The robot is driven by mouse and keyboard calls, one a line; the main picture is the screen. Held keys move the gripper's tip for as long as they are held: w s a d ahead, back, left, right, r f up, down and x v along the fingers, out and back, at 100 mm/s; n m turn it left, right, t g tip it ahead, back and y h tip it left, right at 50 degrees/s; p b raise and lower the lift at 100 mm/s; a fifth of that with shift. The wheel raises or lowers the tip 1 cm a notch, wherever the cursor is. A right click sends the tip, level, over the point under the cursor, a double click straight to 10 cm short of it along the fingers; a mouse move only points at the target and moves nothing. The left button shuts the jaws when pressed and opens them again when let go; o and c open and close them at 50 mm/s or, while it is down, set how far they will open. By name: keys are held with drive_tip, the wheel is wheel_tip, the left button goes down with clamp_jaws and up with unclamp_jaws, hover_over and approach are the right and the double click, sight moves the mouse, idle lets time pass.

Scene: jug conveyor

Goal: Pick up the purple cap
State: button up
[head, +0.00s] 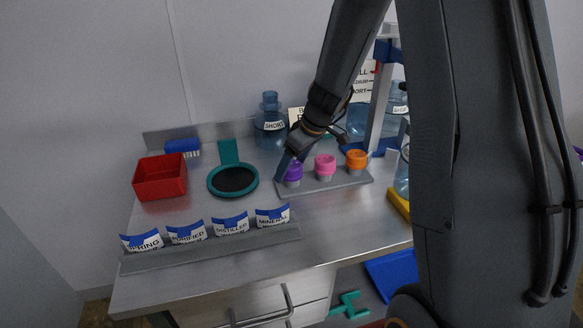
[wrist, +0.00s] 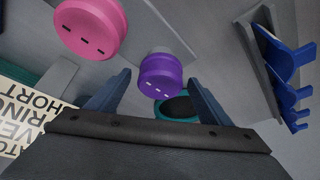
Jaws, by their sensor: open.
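The purple cap (head: 293,171) sits on a grey stand at the left end of the cap rack (head: 330,185), on the metal table. A pink cap (head: 325,161) and an orange cap (head: 356,156) stand to its right. My gripper (head: 287,155) is over the left end of the rack, at the purple cap, and partly covers it in the head view. In the wrist view the purple cap (wrist: 160,76) lies beyond the open fingers (wrist: 156,95), in the gap between them. The pink cap (wrist: 91,27) is at upper left there.
A red bin (head: 160,178) and a teal round-headed tool (head: 233,180) lie left of the rack. A holder with several labels (head: 210,245) runs along the table front. A jug marked SHORT (head: 270,125) stands behind. Bare tabletop lies in front of the rack.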

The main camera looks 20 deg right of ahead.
drive_tip(key=c, duration=1.1)
drive_tip(key=shift+r, duration=0.1)
